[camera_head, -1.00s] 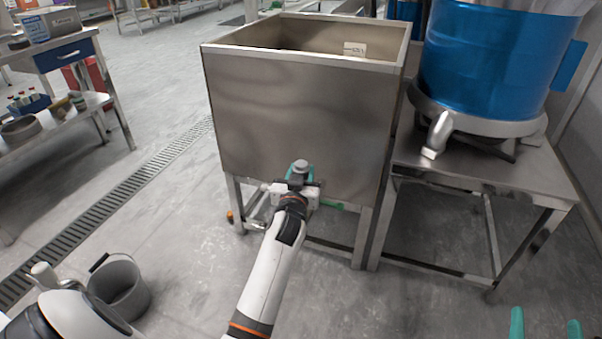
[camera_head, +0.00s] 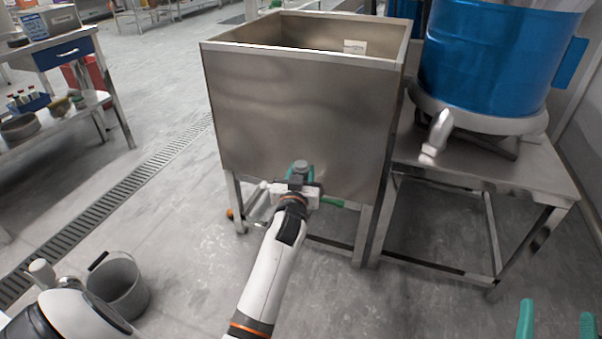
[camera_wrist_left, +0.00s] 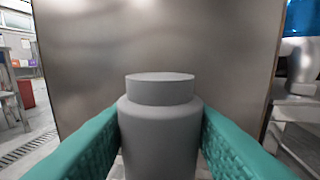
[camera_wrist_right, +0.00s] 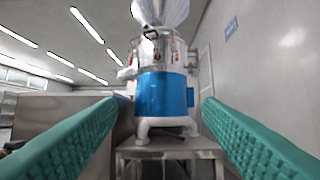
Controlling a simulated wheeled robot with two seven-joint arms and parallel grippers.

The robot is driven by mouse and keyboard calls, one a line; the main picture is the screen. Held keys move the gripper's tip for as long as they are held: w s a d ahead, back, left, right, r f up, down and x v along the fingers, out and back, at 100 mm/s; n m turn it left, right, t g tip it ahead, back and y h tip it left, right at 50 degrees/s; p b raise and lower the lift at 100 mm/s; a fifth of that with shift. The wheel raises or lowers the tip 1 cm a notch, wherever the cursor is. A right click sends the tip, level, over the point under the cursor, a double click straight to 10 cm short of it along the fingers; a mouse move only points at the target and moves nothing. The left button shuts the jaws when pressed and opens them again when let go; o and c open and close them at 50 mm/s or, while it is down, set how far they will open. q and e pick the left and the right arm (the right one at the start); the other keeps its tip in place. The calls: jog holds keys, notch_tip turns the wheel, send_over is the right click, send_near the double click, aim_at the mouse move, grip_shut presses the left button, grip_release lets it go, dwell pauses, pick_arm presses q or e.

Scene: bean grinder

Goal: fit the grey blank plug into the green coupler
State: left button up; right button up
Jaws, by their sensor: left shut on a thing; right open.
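The grey blank plug (camera_wrist_left: 160,125) is a stepped cylinder with a narrower top. It stands upright between the teal fingers of my left gripper (camera_head: 300,174), which is shut on it. In the head view this gripper is in front of the lower part of the steel tank (camera_head: 300,115). A small green part (camera_head: 332,201) shows just right of the gripper, low at the tank; I cannot tell whether it is the green coupler. The arm and gripper hide what is behind them. My right gripper (camera_head: 556,325) is open and empty at the bottom right.
A steel table (camera_head: 505,180) with a blue machine (camera_head: 490,65) stands right of the tank. A grey bucket (camera_head: 120,288) is on the floor at the lower left. A shelf bench (camera_head: 60,110) is at the far left. The floor between bench and tank is free.

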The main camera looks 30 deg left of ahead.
pick_arm(q)
jog(key=shift+f, duration=0.1)
jog(key=o, duration=1.4)
jog(key=shift+c, duration=0.2)
jog(key=shift+f, duration=0.15)
pick_arm(e)
jog(key=shift+s+r+t, duration=0.25)
jog(key=shift+r+t, duration=0.15)
jog(key=shift+r, duration=0.15)
pick_arm(q)
jog(key=shift+s, duration=0.1)
